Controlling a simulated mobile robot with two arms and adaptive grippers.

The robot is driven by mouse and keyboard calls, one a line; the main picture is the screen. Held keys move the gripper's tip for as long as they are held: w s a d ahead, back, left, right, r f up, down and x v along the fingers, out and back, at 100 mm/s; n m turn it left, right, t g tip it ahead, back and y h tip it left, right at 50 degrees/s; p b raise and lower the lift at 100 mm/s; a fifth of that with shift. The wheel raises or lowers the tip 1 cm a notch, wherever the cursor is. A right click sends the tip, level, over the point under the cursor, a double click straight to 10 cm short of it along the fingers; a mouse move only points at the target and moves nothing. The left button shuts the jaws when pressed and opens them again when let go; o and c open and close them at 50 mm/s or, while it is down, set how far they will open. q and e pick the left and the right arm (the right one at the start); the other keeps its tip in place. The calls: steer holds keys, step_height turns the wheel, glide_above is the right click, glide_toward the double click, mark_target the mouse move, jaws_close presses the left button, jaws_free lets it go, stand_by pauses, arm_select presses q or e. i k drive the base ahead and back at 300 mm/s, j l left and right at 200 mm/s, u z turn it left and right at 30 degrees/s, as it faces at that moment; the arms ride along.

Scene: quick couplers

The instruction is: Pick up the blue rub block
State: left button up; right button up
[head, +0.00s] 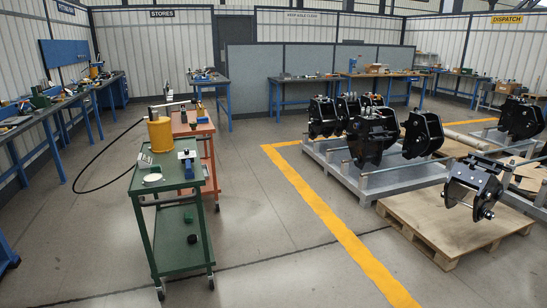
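A small upright blue block (189,170) stands on the top shelf of the green cart (165,186), near its right side. A pale grey piece (187,154) sits at or just behind its top; I cannot tell whether they are joined. The block is small in the head view and its markings cannot be read, so I cannot tell for sure that it is the rub block. Neither of my grippers shows in the head view.
A yellow cylinder (160,133) and a white round piece (153,178) share the cart top. An orange cart (206,129) stands right behind. A black hose (78,168) loops left. Pallets with black couplers (374,135) stand right, past a yellow floor line (318,208). The floor between is clear.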

mark_target(204, 119)
steer(key=i, duration=2.15)
steer(key=i+l+u, duration=0.2)
steer(key=i+u, duration=0.25)
steer(key=i, duration=0.35)
steer(key=i+l+u, duration=0.4)
steer(key=i, duration=0.35)
steer(key=i+l+u, duration=0.45)
steer(key=i+l, duration=0.2)
steer(key=i+l+u, duration=0.1)
steer(key=u, duration=0.3)
steer(key=i+l+u, duration=0.1)
steer(key=u, duration=0.25)
